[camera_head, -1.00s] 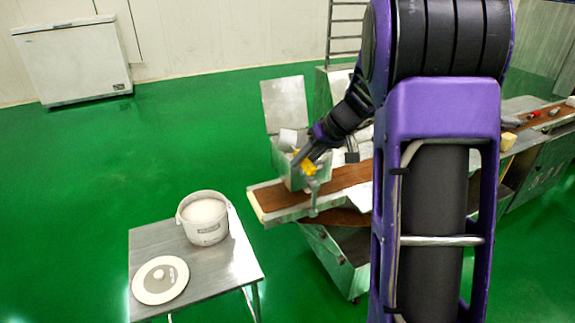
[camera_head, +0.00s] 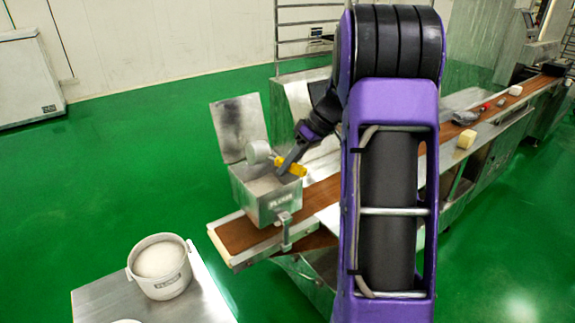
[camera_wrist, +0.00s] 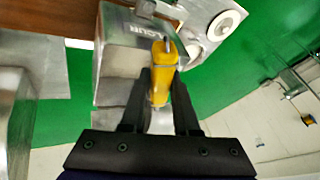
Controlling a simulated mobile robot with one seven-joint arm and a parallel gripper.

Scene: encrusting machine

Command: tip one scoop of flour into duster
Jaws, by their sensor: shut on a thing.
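My gripper (camera_head: 289,163) is shut on the yellow handle (camera_head: 296,169) of the scoop. The scoop's white cup (camera_head: 258,152) is tipped on its side above the back part of the open duster. In the wrist view, the yellow handle (camera_wrist: 162,78) sits between my fingers (camera_wrist: 160,85), in front of the duster (camera_wrist: 128,30); the cup is hidden. I cannot tell whether flour remains in the cup.
A white tub of flour (camera_head: 160,270) stands on a metal table (camera_head: 110,298) at lower left. A brown conveyor belt (camera_head: 243,234) runs away to the right, with small items farther along. Green floor is open at left. A white chest freezer (camera_head: 28,85) stands far left.

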